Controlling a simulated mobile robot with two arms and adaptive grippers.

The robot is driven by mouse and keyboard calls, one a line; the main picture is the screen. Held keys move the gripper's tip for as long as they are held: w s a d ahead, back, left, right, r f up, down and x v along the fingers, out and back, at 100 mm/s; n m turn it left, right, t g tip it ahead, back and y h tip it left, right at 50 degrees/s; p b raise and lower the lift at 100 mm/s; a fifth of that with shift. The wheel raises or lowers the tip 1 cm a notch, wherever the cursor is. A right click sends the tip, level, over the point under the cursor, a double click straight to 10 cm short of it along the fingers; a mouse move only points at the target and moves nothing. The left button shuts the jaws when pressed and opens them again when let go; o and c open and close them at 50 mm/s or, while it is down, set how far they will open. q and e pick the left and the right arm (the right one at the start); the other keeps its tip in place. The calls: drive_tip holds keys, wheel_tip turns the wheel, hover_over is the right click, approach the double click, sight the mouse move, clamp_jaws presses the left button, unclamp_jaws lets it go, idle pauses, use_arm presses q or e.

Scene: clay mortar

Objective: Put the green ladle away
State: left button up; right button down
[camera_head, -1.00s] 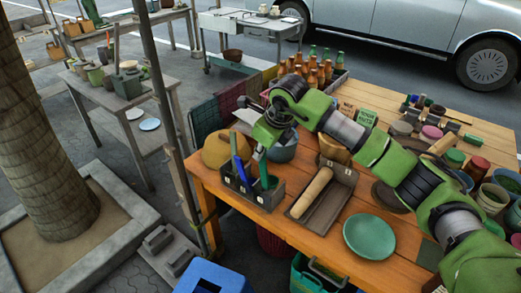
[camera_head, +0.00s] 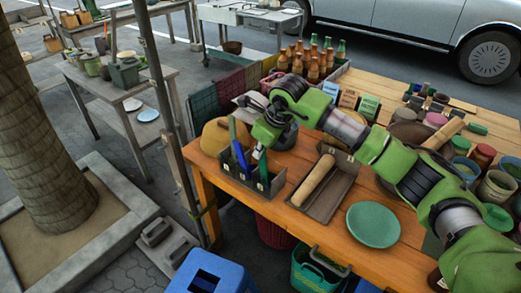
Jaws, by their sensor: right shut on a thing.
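The green ladle (camera_head: 263,172) stands roughly upright at the right end of a dark holder (camera_head: 276,188) with compartments, at the table's left front corner. Its lower part is hidden inside the holder. My right gripper (camera_head: 260,155) comes down from above and is shut on the ladle's upper part; the fingers are small and partly hidden. A blue utensil (camera_head: 237,145) stands in the same holder, just left of the gripper. My left gripper is not in view.
A dark tray (camera_head: 328,200) with a rolling pin (camera_head: 314,180) lies right of the holder, and a green plate (camera_head: 373,225) beyond it. A tan rounded object (camera_head: 213,136) sits behind the holder. Bottles (camera_head: 312,65) stand at the back. A pole (camera_head: 165,110) rises near the table's left edge.

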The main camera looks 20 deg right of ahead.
drive_tip(key=c, duration=2.1)
unclamp_jaws()
drive_tip(key=shift+c, duration=0.2)
drive_tip(key=shift+r, duration=0.1)
